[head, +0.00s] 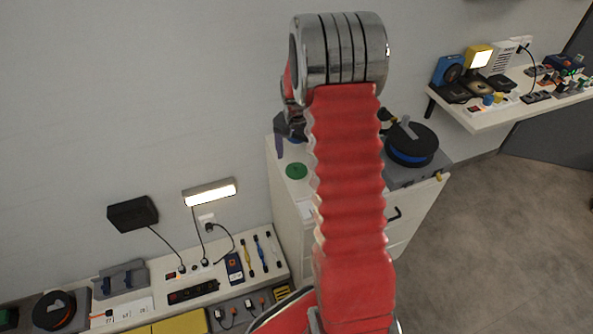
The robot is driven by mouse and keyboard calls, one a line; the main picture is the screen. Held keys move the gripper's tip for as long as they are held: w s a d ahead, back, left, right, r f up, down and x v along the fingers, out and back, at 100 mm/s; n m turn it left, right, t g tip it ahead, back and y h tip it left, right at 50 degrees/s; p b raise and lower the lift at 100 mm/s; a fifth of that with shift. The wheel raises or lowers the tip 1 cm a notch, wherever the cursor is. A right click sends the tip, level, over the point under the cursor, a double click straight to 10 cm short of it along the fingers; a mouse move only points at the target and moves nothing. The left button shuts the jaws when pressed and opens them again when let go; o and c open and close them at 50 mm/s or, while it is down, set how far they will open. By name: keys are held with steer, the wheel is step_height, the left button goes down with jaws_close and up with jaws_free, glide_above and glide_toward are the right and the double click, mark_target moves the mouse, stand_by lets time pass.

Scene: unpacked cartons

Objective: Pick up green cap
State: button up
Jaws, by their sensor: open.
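The green cap (296,171) is a small flat green disc. It lies on the white top of a cabinet (290,205), just left of my red arm in the head view. Nothing visible touches it. My arm rises through the middle of the picture to a chrome joint and hides part of the cabinet top. I cannot make out my gripper's fingertips; the far end of the arm is behind the nearer link. A dark grey piece shows left of the arm above the cap, and I cannot tell what it is.
A black and blue spool (411,145) stands on a grey box right of my arm. A lower bench at left holds a power strip (193,291), tools and a lamp (210,192) above. A white shelf (505,113) with small items is at right. Grey floor (480,260) is clear.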

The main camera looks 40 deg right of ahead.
mark_target(296, 164)
steer(key=shift+d+f, duration=0.1)
steer(key=shift+f, duration=2.3)
steer(key=shift+c, duration=0.2)
steer(key=c, duration=1.2)
step_height(296, 164, up, 10)
steer(key=shift+r, duration=0.1)
